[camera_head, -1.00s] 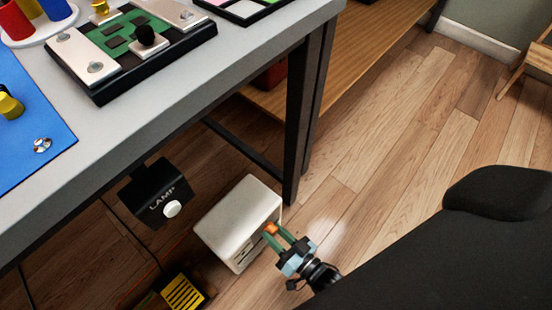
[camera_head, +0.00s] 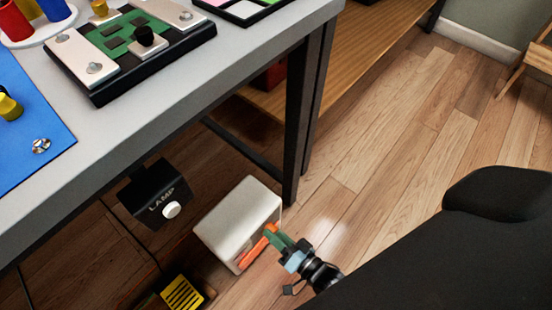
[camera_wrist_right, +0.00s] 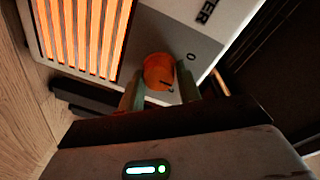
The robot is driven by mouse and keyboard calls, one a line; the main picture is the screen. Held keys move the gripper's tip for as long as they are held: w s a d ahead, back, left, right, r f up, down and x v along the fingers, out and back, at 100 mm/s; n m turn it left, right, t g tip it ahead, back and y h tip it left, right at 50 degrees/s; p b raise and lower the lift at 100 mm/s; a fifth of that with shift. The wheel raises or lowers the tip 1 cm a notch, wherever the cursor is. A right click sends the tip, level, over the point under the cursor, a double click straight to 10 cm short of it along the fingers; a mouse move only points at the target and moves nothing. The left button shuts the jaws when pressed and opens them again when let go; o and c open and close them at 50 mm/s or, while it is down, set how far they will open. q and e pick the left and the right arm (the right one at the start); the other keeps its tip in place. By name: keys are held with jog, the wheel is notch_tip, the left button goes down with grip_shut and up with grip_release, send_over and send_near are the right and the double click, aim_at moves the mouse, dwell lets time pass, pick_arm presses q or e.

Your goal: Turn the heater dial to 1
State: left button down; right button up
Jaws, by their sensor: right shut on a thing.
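The heater (camera_head: 235,215) is a white box on the floor beside the table leg. Its grille (camera_wrist_right: 85,35) glows orange in the right wrist view. The orange dial (camera_wrist_right: 158,70) is on the grey panel next to the grille, with a small dark mark on it. A "0" is printed on the panel near the dial; no "1" can be made out. My right gripper (camera_wrist_right: 159,90) is shut on the dial, one green finger on each side. In the head view the right gripper (camera_head: 277,237) reaches the heater's front from the lower right. My left gripper is out of view.
A black box marked LAMP (camera_head: 158,198) with a white knob hangs under the table (camera_head: 190,110), left of the heater. A yellow slotted item (camera_head: 183,294) lies below it. Wooden floor (camera_head: 390,150) is open to the right.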

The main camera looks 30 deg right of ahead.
jog(key=shift+s, duration=0.1)
jog(key=o, duration=0.9)
jog(key=shift+o, duration=0.5)
jog(key=p+v, duration=0.1)
jog(key=v, duration=0.6)
jog(key=shift+s+p, duration=0.35)
jog(key=shift+p, duration=0.05)
jog(key=shift+d, duration=0.1)
